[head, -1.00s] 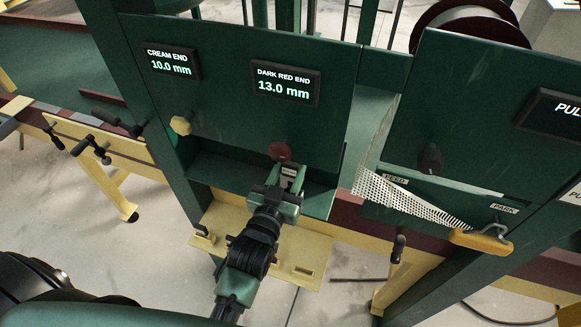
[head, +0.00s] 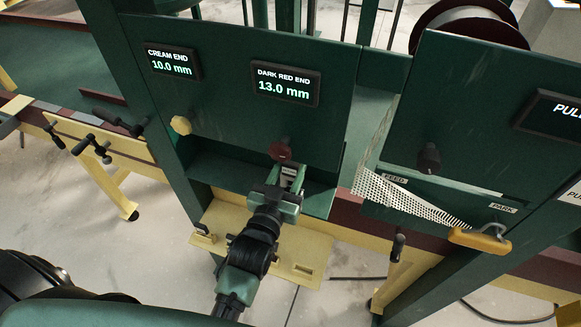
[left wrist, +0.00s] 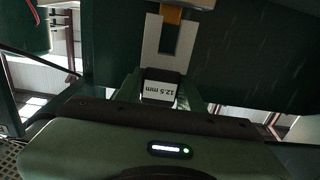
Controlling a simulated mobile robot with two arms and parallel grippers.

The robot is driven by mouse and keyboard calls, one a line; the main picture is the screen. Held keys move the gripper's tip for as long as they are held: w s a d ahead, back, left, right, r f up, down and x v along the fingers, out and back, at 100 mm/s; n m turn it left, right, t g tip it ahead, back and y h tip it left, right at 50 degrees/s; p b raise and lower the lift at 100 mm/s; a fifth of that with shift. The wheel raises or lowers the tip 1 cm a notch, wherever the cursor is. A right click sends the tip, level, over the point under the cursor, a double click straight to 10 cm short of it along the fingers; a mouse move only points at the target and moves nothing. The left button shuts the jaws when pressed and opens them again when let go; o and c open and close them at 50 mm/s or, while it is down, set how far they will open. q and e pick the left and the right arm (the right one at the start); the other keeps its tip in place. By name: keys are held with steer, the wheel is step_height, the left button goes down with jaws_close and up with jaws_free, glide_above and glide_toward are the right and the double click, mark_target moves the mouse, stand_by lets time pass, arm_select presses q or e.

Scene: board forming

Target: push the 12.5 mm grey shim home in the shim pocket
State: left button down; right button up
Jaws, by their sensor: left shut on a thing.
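My left gripper (head: 291,180) is shut on the dark tab of the 12.5 mm grey shim, below the dark red knob (head: 280,151). In the left wrist view the shim (left wrist: 151,48) is a light grey U-shaped plate, its two legs pointing away from me. Its tab label (left wrist: 158,88) reads 12.5 mm. An orange-brown part (left wrist: 171,14) shows between the far ends of the legs. In the head view only the label end of the shim (head: 289,171) shows clearly. The pocket's inside is hidden, so I cannot tell how deep the shim sits. My right gripper is not in view.
Displays read cream end 10.0 mm (head: 173,62) and dark red end 13.0 mm (head: 285,83). A cream knob (head: 181,125) is at left.

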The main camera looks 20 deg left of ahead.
mark_target(290, 182)
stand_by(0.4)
arm_select(q)
steer(key=shift+f+b, duration=1.4)
steer(key=shift+f, duration=0.9)
steer(key=c, duration=0.8)
jaws_free()
steer(key=s+b, duration=0.2)
steer(key=s, duration=0.5)
steer(key=shift+s+a, duration=0.15)
steer(key=shift+s, duration=0.25)
